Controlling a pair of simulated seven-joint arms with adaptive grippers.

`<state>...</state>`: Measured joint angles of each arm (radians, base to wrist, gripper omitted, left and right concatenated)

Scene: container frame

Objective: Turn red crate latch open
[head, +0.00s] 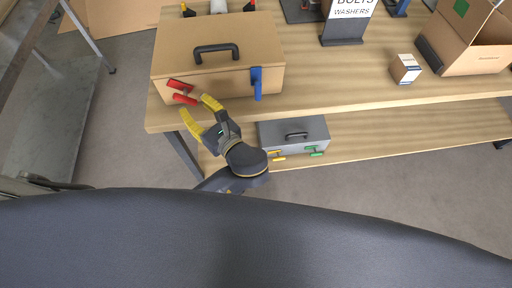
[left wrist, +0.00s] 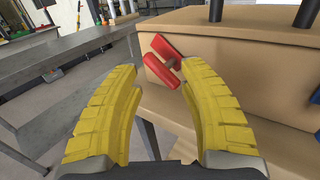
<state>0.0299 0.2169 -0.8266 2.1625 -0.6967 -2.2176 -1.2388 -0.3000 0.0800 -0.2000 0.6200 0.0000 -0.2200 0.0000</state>
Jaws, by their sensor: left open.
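The tan crate (head: 217,58) with a black top handle sits on the upper wooden shelf. Its red latch (head: 182,92) is on the left of the front face; its handle part is tilted. A blue latch (head: 256,83) hangs upright on the right of the same face. My left gripper (head: 202,108), with yellow fingers, is open just in front of the red latch. In the left wrist view the red latch (left wrist: 164,62) shows beyond and between the open fingertips, nearer the right finger, and nothing is gripped. My right gripper is not in view.
A grey case (head: 293,134) with yellow and green latches stands on the lower shelf below. A small white-and-tan box (head: 405,69), an open cardboard box (head: 466,40) and a bolts-and-washers sign (head: 345,12) are to the right. The shelf right of the crate is mostly clear.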

